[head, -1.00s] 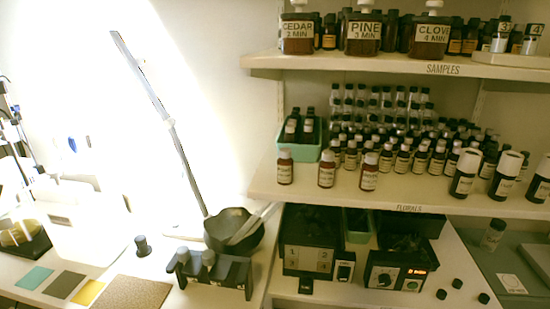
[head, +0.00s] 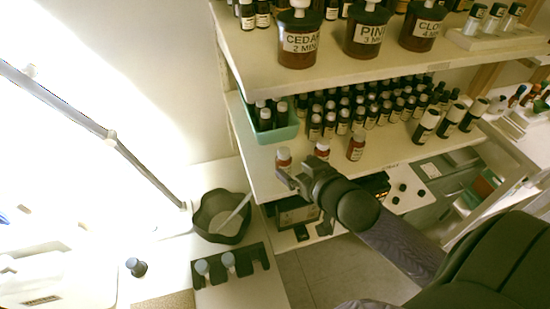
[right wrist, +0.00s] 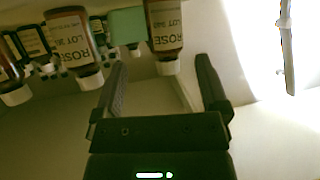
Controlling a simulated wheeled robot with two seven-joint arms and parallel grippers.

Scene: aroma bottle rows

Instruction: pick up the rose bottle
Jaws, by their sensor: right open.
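Two amber bottles with white caps in the right wrist view have labels that read ROSE, one rose bottle (right wrist: 164,28) ahead between my fingers and one (right wrist: 72,42) to the left. That view shows the bottles cap-down. In the head view three such amber bottles stand along the shelf's front edge: a left one (head: 284,157), a middle one (head: 322,149) and a right one (head: 357,147). My right gripper (head: 291,172) is open in front of the left one and partly covers it. It also shows in the right wrist view (right wrist: 161,66), its fingers apart and empty. My left gripper is out of view.
A green bin (head: 276,133) with dark bottles stands behind the left bottle. Rows of small dark bottles (head: 370,107) fill the shelf behind. The upper shelf (head: 268,82) with large jars overhangs. A dark bowl (head: 212,222) and a black rack (head: 240,270) stand below, left.

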